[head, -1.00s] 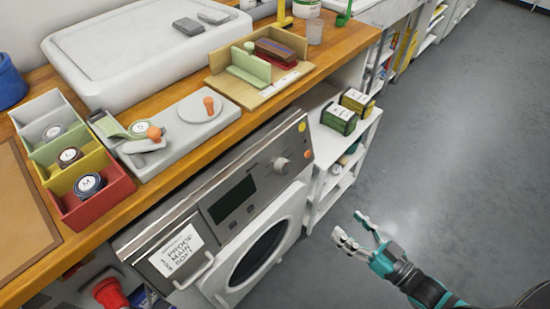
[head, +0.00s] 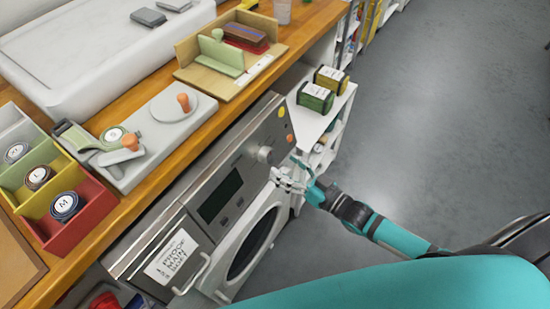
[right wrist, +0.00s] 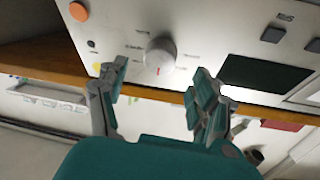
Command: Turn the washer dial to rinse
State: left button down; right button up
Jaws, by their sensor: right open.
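The washer (head: 215,210) stands under the wooden counter, with a grey control panel, a dark display and a round door. Its dial (head: 264,154) is a round light knob at the panel's right part. In the right wrist view the dial (right wrist: 160,56) shows a red mark at its lower edge; the small labels around it are too blurred to read. My right gripper (head: 288,172) is open just in front of the panel, close to the dial. In the right wrist view its fingers (right wrist: 160,95) lie either side of the dial, apart from it. My left gripper is not in view.
An orange button (head: 290,137) sits beside the dial. A card (head: 172,256) is fixed to the panel's left part. A white shelf (head: 322,120) with green and yellow boxes stands right of the washer. The floor (head: 430,130) to the right is clear.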

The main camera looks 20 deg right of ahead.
aim_at(272, 158)
jog(key=shift+x, duration=2.25)
jog(key=shift+c, duration=0.2)
jog(key=c, duration=1.1)
